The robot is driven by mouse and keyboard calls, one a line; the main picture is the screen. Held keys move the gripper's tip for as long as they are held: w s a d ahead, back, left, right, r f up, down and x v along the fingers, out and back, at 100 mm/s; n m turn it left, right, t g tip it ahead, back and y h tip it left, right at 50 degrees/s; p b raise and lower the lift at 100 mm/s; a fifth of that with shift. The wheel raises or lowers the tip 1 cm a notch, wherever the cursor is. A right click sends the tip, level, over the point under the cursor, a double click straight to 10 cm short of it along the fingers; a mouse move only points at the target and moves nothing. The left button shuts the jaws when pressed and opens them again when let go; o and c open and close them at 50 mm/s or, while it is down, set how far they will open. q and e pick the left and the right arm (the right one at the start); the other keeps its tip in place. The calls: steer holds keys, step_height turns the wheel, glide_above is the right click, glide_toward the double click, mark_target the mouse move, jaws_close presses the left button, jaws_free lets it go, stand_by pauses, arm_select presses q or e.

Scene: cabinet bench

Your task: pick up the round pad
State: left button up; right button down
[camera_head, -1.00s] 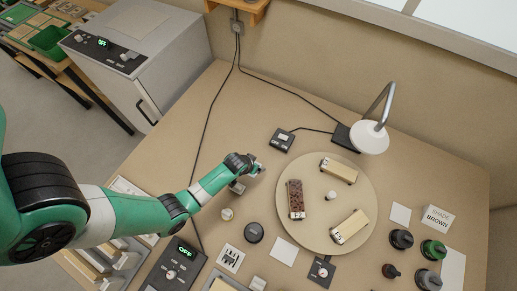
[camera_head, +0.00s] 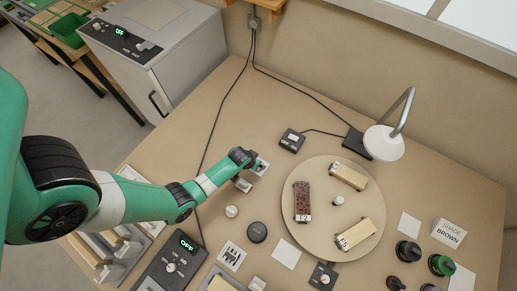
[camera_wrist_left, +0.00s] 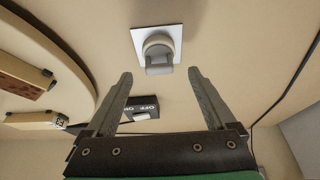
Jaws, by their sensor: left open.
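In the left wrist view, a round, pale piece with a grey block-like grip (camera_wrist_left: 158,48) sits on a white square card (camera_wrist_left: 140,33). It looks like the round pad, but I cannot be sure. My left gripper (camera_wrist_left: 160,74) is open, and nothing is between its fingertips; the piece lies beyond them. In the head view, my left gripper (camera_head: 253,174) is low over the bench, left of the turntable, and largely hides that spot. A dark round disc (camera_head: 257,233) lies apart, toward the front. My right gripper is not in view.
A round turntable (camera_head: 310,235) carries several blocks. A small OFF box (camera_head: 291,140) and a lamp (camera_head: 384,142) stand behind. A small pale knob (camera_head: 231,211) and a control box (camera_head: 172,264) are in front of my left arm. Dark and green knobs (camera_head: 441,265) stand at right.

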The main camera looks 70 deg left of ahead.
arm_select(q)
steer(key=b+x, duration=0.3)
steer(key=x, duration=0.2)
steer(key=shift+w+r+b, duration=0.1)
steer(key=shift+w+b, duration=0.15)
steer(key=shift+b, duration=0.1)
steer(key=shift+c, duration=0.2)
steer(key=c, duration=1.4)
steer(key=shift+o, duration=0.2)
steer(key=shift+r, duration=0.15)
